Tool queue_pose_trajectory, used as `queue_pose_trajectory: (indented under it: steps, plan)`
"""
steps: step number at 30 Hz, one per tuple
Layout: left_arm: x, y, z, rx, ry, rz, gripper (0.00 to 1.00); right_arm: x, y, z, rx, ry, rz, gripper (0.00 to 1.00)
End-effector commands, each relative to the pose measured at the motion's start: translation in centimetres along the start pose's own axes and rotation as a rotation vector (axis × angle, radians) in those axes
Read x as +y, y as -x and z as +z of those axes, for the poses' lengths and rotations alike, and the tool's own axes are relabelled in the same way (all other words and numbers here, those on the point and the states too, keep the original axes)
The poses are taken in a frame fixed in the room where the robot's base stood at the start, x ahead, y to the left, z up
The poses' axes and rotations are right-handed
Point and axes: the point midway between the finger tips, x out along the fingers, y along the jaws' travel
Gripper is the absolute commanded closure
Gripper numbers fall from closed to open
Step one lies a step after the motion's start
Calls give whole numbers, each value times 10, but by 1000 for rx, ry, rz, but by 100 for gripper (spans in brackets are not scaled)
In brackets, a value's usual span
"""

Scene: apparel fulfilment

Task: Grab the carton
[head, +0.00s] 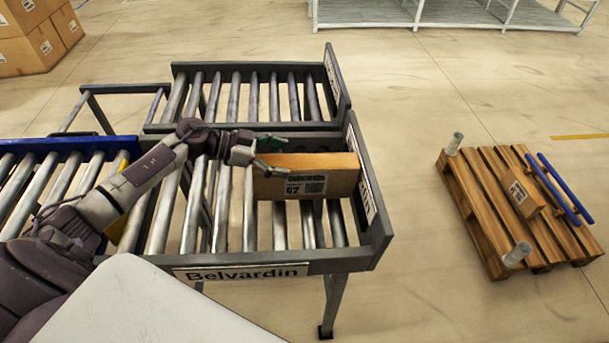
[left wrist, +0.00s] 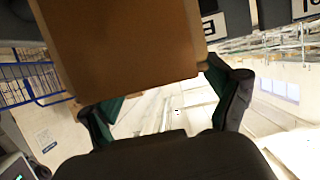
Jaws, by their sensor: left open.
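The carton (head: 305,177) is a brown box with a white label. It lies on the conveyor rollers at the right end of the near lane, close to the end plate. My left gripper (head: 272,158) is at the carton's left end, with its fingers open. In the left wrist view the carton (left wrist: 125,45) fills the upper middle, and the open fingers of my left gripper (left wrist: 165,100) stand on either side of its near end. I cannot tell whether they touch it. My right gripper is not in view.
The roller conveyor (head: 240,268) has a raised end plate (head: 365,190) beside the carton. A wooden pallet (head: 480,205) with a small box (head: 522,192) and blue bars stands on the floor at right. Stacked boxes (head: 35,40) are at far left. Floor between conveyor and pallet is clear.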

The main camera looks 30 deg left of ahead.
Motion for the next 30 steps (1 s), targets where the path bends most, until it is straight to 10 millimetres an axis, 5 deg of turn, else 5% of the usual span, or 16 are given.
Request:
queue_pose_trajectory:
  steps: [7, 16, 30]
  plan:
    - [-1, -36, -3, 4, 2, 0, 10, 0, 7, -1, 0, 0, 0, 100]
    - [-1, -41, -1, 0, 1, 0, 10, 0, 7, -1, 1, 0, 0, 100]
    - [-1, -40, -2, 1, 1, 0, 89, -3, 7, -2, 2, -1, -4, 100]
